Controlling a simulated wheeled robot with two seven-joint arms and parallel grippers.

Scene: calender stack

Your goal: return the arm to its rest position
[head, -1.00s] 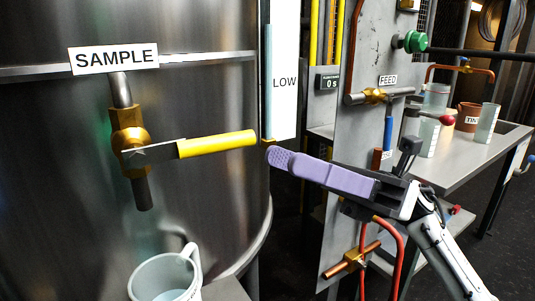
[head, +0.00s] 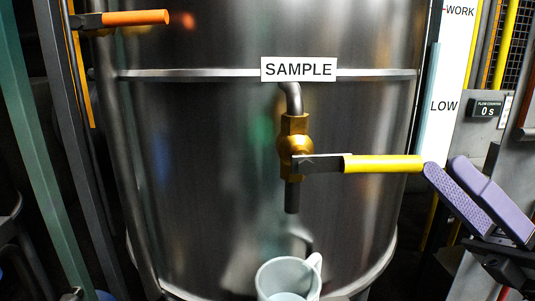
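My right gripper (head: 446,168) is at the right of the head view, with two purple fingers pointing up and left. A gap shows between the fingers, and nothing is held in it. The fingertip on the left is close to the end of the yellow valve handle (head: 384,164); I cannot tell if they touch. The handle points right, level, from the brass sample valve (head: 295,143) under the SAMPLE sign (head: 298,69). My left gripper is not in view.
A pale mug (head: 289,277) with liquid in it stands below the valve spout. The large steel tank (head: 210,180) fills the middle. An orange handle (head: 135,18) is at the upper left. A flow counter (head: 487,108) reads 0 s at the right.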

